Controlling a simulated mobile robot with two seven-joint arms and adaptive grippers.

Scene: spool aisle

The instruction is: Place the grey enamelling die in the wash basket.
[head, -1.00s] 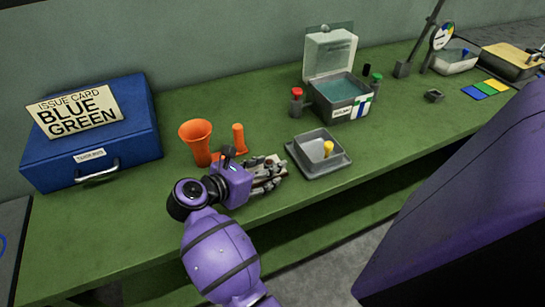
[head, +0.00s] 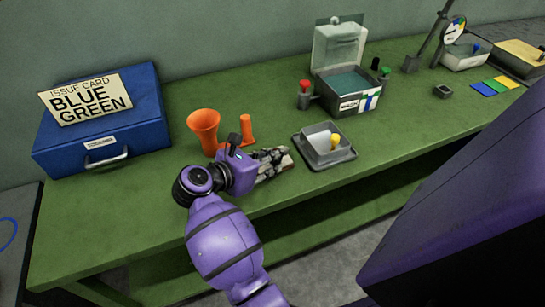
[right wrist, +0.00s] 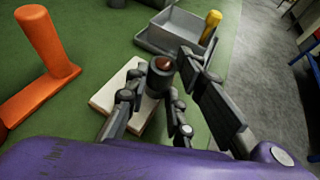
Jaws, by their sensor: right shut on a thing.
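My right gripper (head: 284,162) is low over the green bench, between the orange pieces and a grey tray. In the right wrist view its fingers (right wrist: 159,76) are shut on a dark grey cylinder with a reddish-brown top, which I take to be the grey enamelling die (right wrist: 160,80). A cream block (right wrist: 112,93) lies under the die; I cannot tell whether they touch. An open, lidded grey box (head: 347,103) with teal inside and a label stands at the back and may be the wash basket; the label is too small to read surely. My left gripper is out of view.
The grey tray (head: 343,157) holds a yellow-topped piece (head: 335,139). An orange funnel (head: 203,125) and an orange post (head: 247,128) stand left. A blue case (head: 60,140) is far left. Red-topped (head: 304,92) and green-topped (head: 384,76) pieces flank the lidded box.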

